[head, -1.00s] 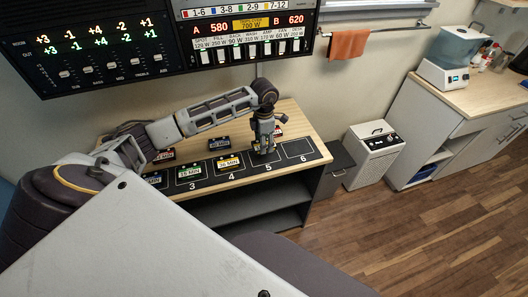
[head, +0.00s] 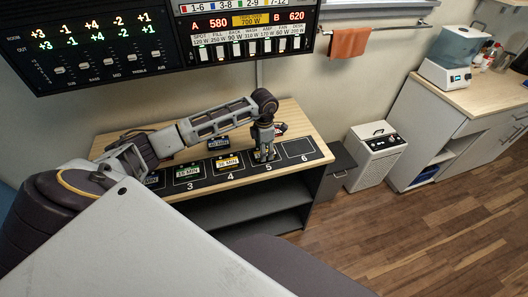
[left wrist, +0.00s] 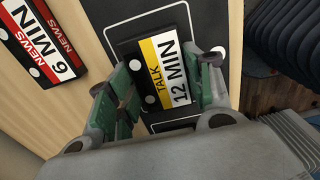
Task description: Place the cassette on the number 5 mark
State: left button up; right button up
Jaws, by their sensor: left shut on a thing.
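My left gripper (head: 264,154) points down at the number 5 mark (head: 268,167) on the black strip along the table's front. In the left wrist view its green-padded fingers (left wrist: 170,82) are shut on a black cassette (left wrist: 165,62) with a yellow and white label reading TALK 12 MIN. The cassette is low over or on an outlined cell of the black strip; I cannot tell whether it touches. In the head view the gripper mostly hides it. My right gripper is not in view.
Cassettes lie on cells 3 (head: 187,171) and 4 (head: 229,162), beside the 5 cell. Cell 6 (head: 298,149) is empty. Behind the strip lie a blue-labelled cassette (head: 218,143) and a red-labelled one (left wrist: 40,45). A lit console (head: 100,45) hangs above.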

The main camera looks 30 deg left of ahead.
pick_arm(q)
jog(key=shift+f, duration=0.1)
jog(key=o, duration=1)
jog(key=shift+o, duration=0.2)
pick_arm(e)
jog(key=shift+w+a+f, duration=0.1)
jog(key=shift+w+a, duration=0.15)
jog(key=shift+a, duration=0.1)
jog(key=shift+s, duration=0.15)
